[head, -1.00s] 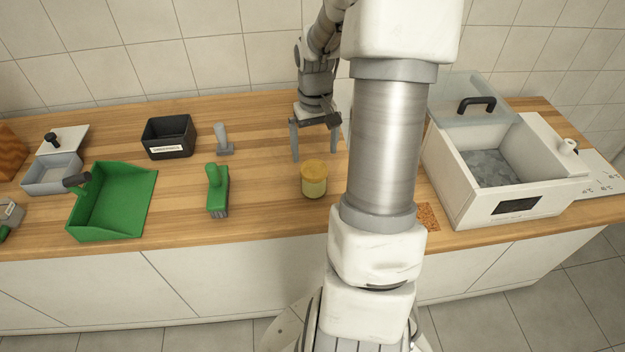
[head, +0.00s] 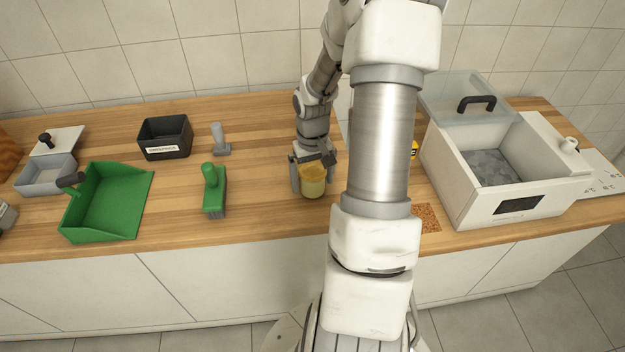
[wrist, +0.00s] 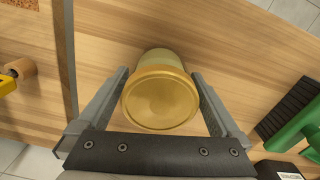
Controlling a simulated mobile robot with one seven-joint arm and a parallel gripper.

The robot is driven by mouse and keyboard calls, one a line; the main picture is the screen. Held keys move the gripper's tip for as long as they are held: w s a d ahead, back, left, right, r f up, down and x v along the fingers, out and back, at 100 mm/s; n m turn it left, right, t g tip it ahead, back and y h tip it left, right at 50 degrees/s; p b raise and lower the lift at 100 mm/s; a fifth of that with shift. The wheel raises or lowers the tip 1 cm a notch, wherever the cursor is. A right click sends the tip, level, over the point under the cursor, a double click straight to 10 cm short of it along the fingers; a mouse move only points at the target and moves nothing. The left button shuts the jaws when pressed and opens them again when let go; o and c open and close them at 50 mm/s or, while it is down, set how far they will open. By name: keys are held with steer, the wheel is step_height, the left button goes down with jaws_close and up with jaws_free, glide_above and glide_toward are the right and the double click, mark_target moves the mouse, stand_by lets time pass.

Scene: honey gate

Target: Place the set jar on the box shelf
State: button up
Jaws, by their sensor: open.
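The jar (head: 312,182) has a gold lid and a pale yellow body and stands upright on the wooden counter. In the wrist view the jar's lid (wrist: 160,97) lies between the two fingers. My gripper (head: 310,178) is open and lowered around the jar, one finger on each side. In the wrist view a narrow gap seems to show beside the jar, but contact is hard to tell. The white box (head: 470,210) stands at the right with its clear lid (head: 470,105) raised and grey contents inside. I cannot make out which part is the box shelf.
A green brush (head: 214,190), a green dustpan (head: 140,205), a black bin (head: 165,138) and a grey tray (head: 48,178) stand to the left. A cork-like mat (head: 428,218) lies by the box. A yellow item (head: 414,150) is partly hidden behind my arm.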

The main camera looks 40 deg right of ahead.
steer(key=c, duration=1.5)
jaws_close()
steer(key=shift+r, duration=0.2)
